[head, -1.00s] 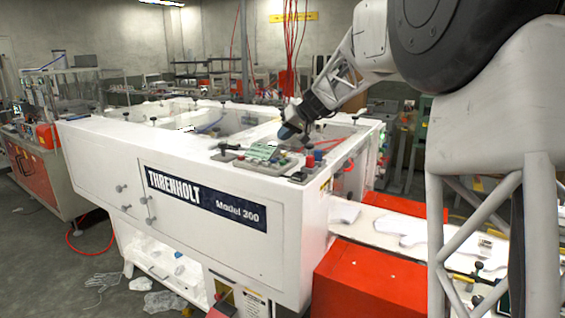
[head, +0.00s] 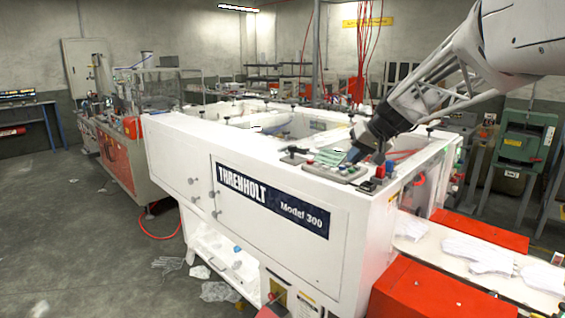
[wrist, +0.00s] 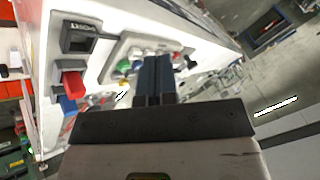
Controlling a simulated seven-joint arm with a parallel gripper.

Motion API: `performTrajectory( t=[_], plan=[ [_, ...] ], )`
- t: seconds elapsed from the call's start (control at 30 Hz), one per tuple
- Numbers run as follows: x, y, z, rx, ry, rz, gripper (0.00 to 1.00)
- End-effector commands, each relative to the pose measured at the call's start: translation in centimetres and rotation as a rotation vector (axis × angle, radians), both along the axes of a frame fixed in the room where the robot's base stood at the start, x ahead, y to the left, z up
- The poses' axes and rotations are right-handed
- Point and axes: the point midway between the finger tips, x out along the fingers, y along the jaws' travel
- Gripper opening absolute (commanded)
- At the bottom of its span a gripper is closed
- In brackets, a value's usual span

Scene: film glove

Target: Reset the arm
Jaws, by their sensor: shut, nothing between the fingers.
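My gripper (head: 354,156) reaches in from the upper right in the head view, pointing down and left over the control panel on the white machine. In the wrist view its two dark blue fingers (wrist: 153,78) lie side by side, shut and empty. They point at the control panel (wrist: 112,66) with its green and red buttons. I cannot tell whether the fingertips touch the panel. The white machine (head: 180,150) with the Threnholt label stands below my arm. A red switch (wrist: 72,84) sits left of the fingers in the wrist view.
White gloves (head: 475,252) lie on a pale conveyor at the right. A red cover (head: 430,290) stands in front of it. Red cables (head: 366,50) hang behind the machine. A green machine (head: 523,140) stands at the far right. Open floor (head: 50,225) is at the left.

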Motion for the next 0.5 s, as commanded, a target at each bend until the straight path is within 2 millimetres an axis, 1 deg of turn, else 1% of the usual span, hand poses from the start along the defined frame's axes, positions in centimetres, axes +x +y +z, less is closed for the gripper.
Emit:
performTrajectory(
  t=[0.03, 0.27, 0.4, 0.47, 0.5],
  plan=[
    [-1.8, 0.5, -0.1, -0.016, 0.011, -0.001, 0.00],
    [-9.3, 1.7, -1.3, -0.090, 0.069, -0.020, 0.00],
    [-13.8, 2.2, -2.3, -0.139, 0.099, -0.032, 0.00],
    [-15.8, 2.4, -2.8, -0.160, 0.111, -0.038, 0.00],
    [-17.1, 2.5, -3.2, -0.172, 0.119, -0.044, 0.00]
  ],
)
